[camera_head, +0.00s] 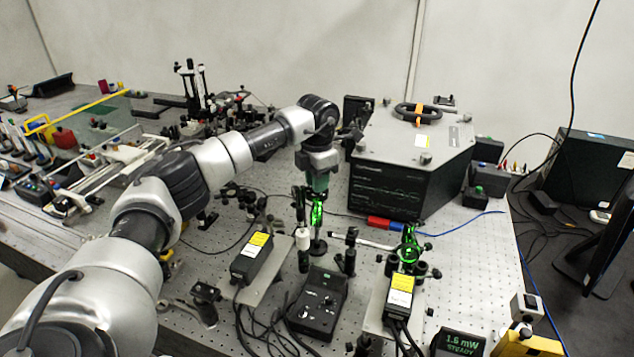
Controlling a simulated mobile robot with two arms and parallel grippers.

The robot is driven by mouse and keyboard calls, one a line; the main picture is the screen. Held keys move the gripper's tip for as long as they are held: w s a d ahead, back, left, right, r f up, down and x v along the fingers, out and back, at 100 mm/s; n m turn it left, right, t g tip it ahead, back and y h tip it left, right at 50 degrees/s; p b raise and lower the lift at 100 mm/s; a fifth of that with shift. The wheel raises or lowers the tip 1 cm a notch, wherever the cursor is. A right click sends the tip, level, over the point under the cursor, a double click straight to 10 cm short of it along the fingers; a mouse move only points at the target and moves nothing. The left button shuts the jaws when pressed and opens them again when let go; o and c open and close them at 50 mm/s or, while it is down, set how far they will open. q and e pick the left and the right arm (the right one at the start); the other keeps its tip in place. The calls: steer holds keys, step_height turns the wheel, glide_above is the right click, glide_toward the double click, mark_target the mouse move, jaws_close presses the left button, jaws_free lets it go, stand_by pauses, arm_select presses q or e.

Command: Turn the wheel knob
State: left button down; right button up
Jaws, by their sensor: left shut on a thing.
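My left gripper (314,192) points down at the middle of the bench, at the top of a post-mounted optic (317,216) lit bright green. It is shut on a small part there, which I take to be the wheel knob; its shape is mostly hidden by the fingers. A second green-lit optic (410,242) stands to the right, apart from the gripper. A display (462,343) at the front reads 1.6 mW STEADY. My right gripper is not in view.
A large dark box (392,185) with a grey lid stands close behind and right of the gripper. A black control box (318,302), yellow-labelled modules (252,258) and posts crowd the front. Cables lie between them. Bare perforated bench (470,262) shows at the right.

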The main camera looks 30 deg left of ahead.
arm_select(q)
steer(key=m, duration=0.6)
steer(key=shift+r+b, duration=0.1)
steer(key=shift+b, duration=0.3)
steer(key=shift+m, duration=0.3)
steer(key=c, duration=1)
jaws_free()
steer(key=shift+c, duration=0.2)
step_height(320, 180, up, 11)
steer(key=b, duration=0.2)
steer(key=shift+b, duration=0.3)
steer(key=shift+f, duration=0.2)
